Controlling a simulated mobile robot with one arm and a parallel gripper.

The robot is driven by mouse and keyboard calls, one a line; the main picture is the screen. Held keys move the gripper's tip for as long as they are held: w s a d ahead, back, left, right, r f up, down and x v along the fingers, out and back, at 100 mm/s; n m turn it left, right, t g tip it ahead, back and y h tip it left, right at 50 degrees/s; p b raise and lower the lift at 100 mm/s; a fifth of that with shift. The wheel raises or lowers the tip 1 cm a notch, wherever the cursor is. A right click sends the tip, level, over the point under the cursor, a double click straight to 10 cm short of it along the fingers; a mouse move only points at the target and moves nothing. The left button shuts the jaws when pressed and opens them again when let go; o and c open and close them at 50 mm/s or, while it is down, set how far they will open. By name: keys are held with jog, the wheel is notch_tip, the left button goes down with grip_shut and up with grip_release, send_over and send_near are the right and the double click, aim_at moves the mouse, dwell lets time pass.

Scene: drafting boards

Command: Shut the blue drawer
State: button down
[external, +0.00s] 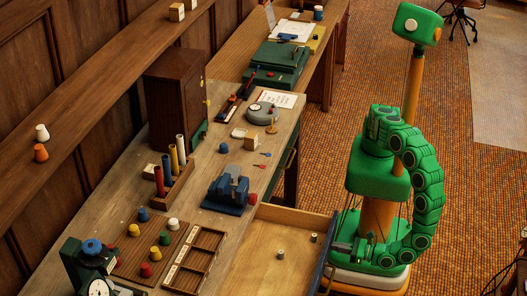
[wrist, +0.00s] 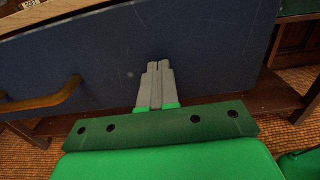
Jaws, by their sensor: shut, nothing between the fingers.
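The blue drawer stands open, pulled out from the desk to the right in the external view; its wooden inside (external: 262,258) and the edge of its blue front show there. In the wrist view the blue drawer front (wrist: 210,50) fills the upper part, with a curved wooden handle (wrist: 45,102) at the left. My gripper (wrist: 158,66) is shut and empty, its grey fingers pointing at the drawer front, right of the handle. I cannot tell whether the fingertips touch it. In the external view my gripper (external: 338,248) is low beside the drawer front, partly hidden.
Two small pegs (external: 280,254) stand in the drawer. The desk top (external: 120,198) holds a blue vise (external: 229,190), a tray of colored pegs, a wooden divided tray (external: 195,258) and a dial gauge. Carpeted floor (external: 310,160) lies free beyond the drawer, between desk and my body.

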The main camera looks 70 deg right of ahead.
aim_at(293, 246)
jog(key=w, duration=3)
jog(key=shift+w, duration=0.4)
jog(key=shift+w+r, duration=0.1)
jog(key=shift+w, duration=0.7)
jog(key=shift+w+d, duration=0.1)
jog(key=s, duration=1.5)
